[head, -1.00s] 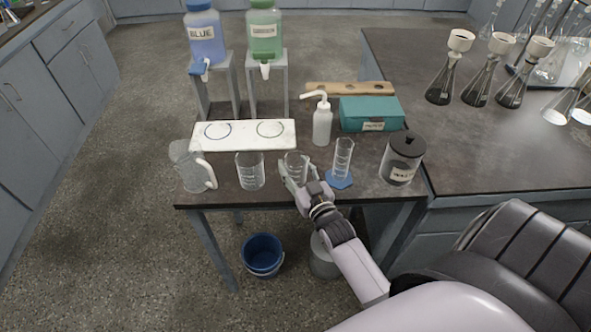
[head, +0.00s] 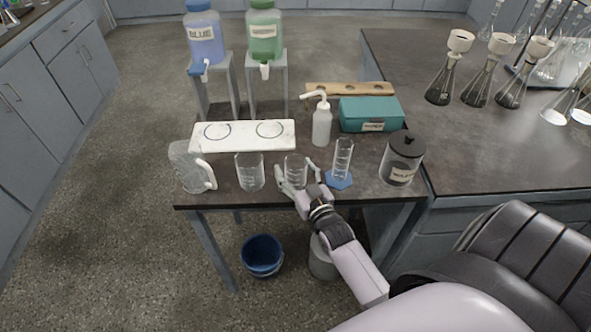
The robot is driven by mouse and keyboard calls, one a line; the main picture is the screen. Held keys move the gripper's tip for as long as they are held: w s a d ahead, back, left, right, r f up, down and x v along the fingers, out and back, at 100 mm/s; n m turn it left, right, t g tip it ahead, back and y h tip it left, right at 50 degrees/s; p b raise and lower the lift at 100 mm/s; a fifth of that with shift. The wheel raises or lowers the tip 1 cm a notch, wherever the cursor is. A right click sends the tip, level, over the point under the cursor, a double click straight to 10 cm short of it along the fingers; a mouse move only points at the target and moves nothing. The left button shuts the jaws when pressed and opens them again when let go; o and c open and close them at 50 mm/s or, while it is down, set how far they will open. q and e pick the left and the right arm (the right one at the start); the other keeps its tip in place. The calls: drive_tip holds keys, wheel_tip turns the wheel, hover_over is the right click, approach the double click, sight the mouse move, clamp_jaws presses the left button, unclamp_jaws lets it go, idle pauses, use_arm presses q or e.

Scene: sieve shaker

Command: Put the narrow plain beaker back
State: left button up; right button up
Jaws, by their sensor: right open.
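Three clear glass beakers stand upright in a row near the table's front edge. The left beaker (head: 250,172) is the widest-looking. The middle beaker (head: 295,171) is slimmer and stands on the bare dark tabletop. The right beaker (head: 343,157) is tall and narrow and stands on a blue hexagonal pad (head: 339,181). I cannot tell for sure from markings which is the narrow plain one. My right gripper (head: 296,168) is open, with its fingers on either side of the middle beaker. My left gripper is not in view.
A jug (head: 187,167) stands at the left and a dark-lidded jar (head: 402,158) at the right. Behind are a white board (head: 243,144) with two rings, a wash bottle (head: 322,122) and a teal box (head: 371,114). A blue bucket (head: 262,262) is on the floor.

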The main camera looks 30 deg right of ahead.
drive_tip(key=shift+r, duration=0.2)
drive_tip(key=shift+s+a+f, duration=0.1)
drive_tip(key=shift+s+f, duration=0.05)
drive_tip(key=shift+s, duration=0.2)
drive_tip(key=s+a+b, duration=0.1)
drive_tip(key=s+a, duration=0.1)
drive_tip(key=s, duration=0.9)
drive_tip(key=s+a+f+n+g+y, duration=0.1)
drive_tip(key=s+a+f+g, duration=0.15)
drive_tip(key=f, duration=0.75)
drive_tip(key=s+a+f+g+y, duration=0.1)
drive_tip(key=s+a+f+g, duration=0.2)
drive_tip(key=f, duration=0.8)
drive_tip(key=s+a+f+n+g+y, duration=0.1)
drive_tip(key=s+a+f+g, duration=0.2)
drive_tip(key=f, duration=0.7)
drive_tip(key=s+f+g, duration=0.2)
drive_tip(key=s+f, duration=0.3)
drive_tip(key=s, duration=0.3)
drive_tip(key=s+d+f+n+g, duration=0.1)
drive_tip(key=s+f+g, duration=0.2)
drive_tip(key=s+f, duration=0.2)
drive_tip(key=s+d+f+n+g, duration=0.1)
drive_tip(key=s+f+g, duration=0.2)
drive_tip(key=s, duration=0.8)
wheel_tip(320, 180, down, 2)
drive_tip(key=shift+f, duration=0.25)
drive_tip(key=shift+s, duration=0.1)
